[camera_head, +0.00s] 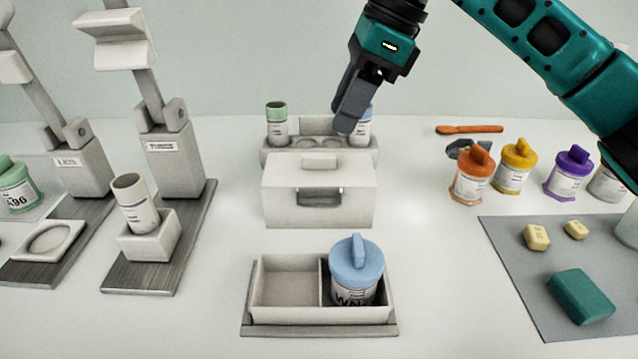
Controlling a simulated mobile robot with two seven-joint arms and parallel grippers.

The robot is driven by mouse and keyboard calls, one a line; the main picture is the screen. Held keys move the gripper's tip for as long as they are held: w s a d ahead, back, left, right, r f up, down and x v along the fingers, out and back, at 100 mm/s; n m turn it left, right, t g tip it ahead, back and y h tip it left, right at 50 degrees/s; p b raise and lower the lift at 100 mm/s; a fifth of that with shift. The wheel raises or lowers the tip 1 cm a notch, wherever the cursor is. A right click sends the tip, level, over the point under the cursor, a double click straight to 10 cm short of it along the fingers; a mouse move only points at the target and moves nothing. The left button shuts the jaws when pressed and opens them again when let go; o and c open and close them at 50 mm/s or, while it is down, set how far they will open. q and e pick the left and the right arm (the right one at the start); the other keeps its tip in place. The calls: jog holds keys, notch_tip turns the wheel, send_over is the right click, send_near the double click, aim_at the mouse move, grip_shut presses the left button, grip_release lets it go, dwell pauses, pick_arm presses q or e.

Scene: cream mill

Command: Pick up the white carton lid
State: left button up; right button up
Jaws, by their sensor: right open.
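The white carton (285,210) stands closed in the middle of the table. Its white lid (290,175) lies on top, with a small raised block-shaped grip (321,161) near the back edge. A dark grey slot or handle (320,198) shows on the carton's front. My right gripper (350,112) comes down from the top right and points downward. It is open and appears above and behind the lid, apart from it, in front of the rack's right tube in the picture. Its fingers overlap, so the gap between them is hard to see. My left gripper is out of view.
A rack (269,148) with tubes stands right behind the carton. In front is a two-part tray (290,318) with a blue-lidded jar (355,270). Two lever devices (170,160) stand left. Coloured jars (473,180) and a grey mat (520,270) are right.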

aim_at(320, 155)
jog(key=x, duration=0.6)
jog(key=shift+a+f, duration=0.2)
jog(key=shift+a, duration=0.15)
grip_shut()
jog(key=shift+r, duration=0.1)
